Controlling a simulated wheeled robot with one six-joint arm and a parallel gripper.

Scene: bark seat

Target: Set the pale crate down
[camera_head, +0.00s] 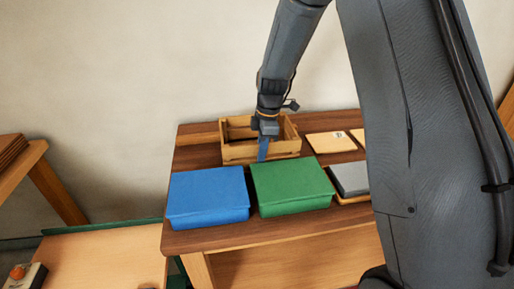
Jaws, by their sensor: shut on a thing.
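The pale crate (240,153) is a light wooden slatted box at the back of the brown table (290,233). It looks level, and I cannot tell whether its base touches the tabletop. My gripper (263,150) points down at the crate's front wall, right of its middle, and is shut on it. A blue finger shows in front of that wall. The arm hides part of the crate's inside and back.
A blue box (208,193) and a green box (290,184) stand in front of the crate. Pale boards (331,142) and a grey item (350,178) lie to the right. A lower wooden surface (100,260) is at the lower left. My arm hides the table's right side.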

